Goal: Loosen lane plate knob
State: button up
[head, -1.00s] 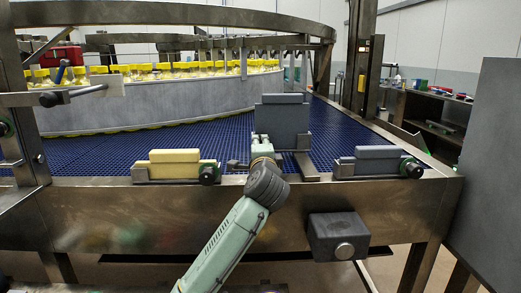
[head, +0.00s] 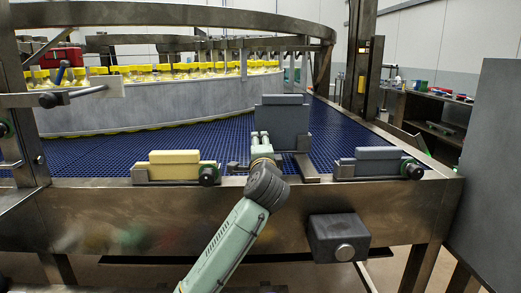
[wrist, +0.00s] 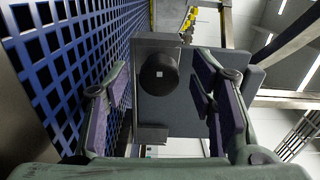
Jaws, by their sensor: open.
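In the wrist view, a round black knob (wrist: 159,72) with a small pale square at its centre sits on a dark grey block in front of the grey lane plate (wrist: 190,117). My gripper (wrist: 158,92) is open, with one purple-padded finger to the left of the knob and one to the right, and gaps on both sides. I cannot tell how far the fingertips are from it in depth. In the head view, my gripper (head: 261,140) is at the near edge of the blue belt, in front of the upright grey plate (head: 287,122). The knob cannot be made out there.
A yellow block unit (head: 174,165) with its own black knob (head: 208,175) stands left, and a blue-grey one (head: 372,162) with a knob (head: 412,169) right. A dark box (head: 338,237) juts from the steel frame below. Blue mesh belt (head: 200,135) lies behind.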

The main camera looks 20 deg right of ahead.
jog(key=v, duration=1.2)
